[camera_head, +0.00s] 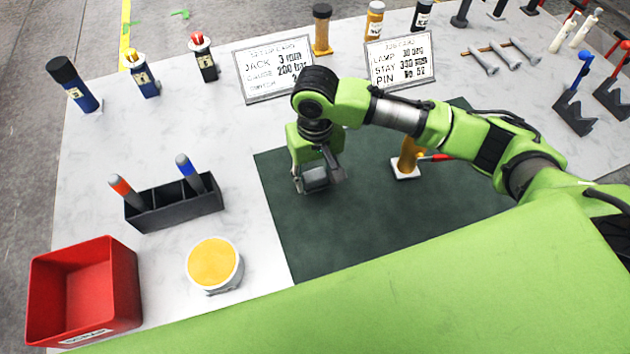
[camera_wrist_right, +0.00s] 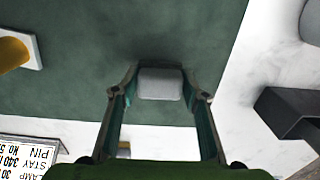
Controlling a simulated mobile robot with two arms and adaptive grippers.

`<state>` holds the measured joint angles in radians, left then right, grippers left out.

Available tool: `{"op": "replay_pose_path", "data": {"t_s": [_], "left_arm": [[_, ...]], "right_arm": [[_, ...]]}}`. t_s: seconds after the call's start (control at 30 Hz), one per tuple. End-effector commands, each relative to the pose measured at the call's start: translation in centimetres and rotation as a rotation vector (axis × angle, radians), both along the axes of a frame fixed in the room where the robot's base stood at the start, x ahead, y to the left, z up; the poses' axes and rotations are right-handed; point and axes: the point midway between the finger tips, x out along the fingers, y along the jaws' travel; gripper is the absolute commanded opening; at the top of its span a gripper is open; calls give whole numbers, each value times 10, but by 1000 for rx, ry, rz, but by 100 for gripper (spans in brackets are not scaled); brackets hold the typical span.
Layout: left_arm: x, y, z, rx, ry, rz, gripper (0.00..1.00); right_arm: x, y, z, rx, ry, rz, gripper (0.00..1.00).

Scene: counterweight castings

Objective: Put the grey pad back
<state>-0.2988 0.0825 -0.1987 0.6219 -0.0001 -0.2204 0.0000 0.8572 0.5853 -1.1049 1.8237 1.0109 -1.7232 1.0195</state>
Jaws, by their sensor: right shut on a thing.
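The grey pad (camera_head: 315,179) is a small rounded block over the dark green mat (camera_head: 295,238), near the mat's left side. My right gripper (camera_head: 319,182) points down and is shut on the pad. In the right wrist view the pad (camera_wrist_right: 160,83) sits between the two fingertips. I cannot tell whether its underside touches the mat. My left gripper is not in view.
An orange jack (camera_head: 408,160) on a white base stands on the mat, right of my gripper. Left are a black marker holder (camera_head: 178,212), a yellow-topped tub (camera_head: 213,263) and a red bin (camera_head: 108,290). Cards (camera_head: 273,68) and bottles (camera_head: 322,30) stand behind.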

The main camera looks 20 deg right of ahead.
Motion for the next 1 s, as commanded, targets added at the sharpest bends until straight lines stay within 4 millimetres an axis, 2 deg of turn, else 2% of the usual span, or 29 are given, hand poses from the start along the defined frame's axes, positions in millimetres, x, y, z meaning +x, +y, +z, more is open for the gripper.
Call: {"op": "replay_pose_path", "data": {"t_s": [0.2,0.6,0.63,0.67,1.0], "left_arm": [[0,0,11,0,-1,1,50],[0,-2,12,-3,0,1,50],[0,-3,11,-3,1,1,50],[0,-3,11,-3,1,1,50],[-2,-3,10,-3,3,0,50]], "right_arm": [[0,0,-27,-2,1,-1,21],[0,0,-34,0,1,0,21],[0,0,-34,0,0,0,49],[0,0,-34,0,0,0,56],[1,0,-33,0,-1,0,58]]}}
